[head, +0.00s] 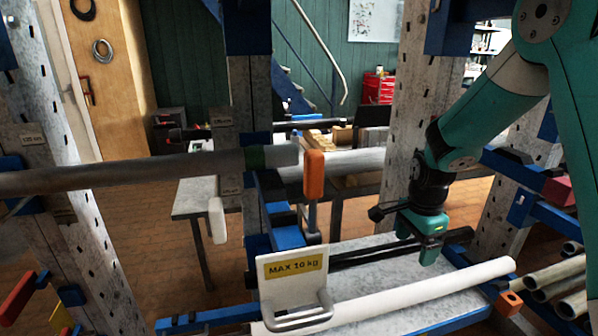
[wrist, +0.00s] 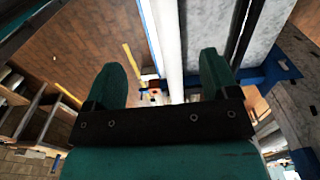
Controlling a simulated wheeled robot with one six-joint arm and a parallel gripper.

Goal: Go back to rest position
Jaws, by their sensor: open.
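My gripper (head: 418,246) hangs from the teal arm at the right of the head view, fingers pointing down. It is over the grey shelf (head: 375,262), in front of the perforated upright. In the wrist view its two teal fingers (wrist: 163,78) are wide apart, with nothing held between them. A white pipe (head: 425,292) lies along the front of the shelf. In the wrist view the white pipe (wrist: 167,45) runs past beyond the fingers, nearer the right one. I cannot tell the exact height of the fingers above the shelf.

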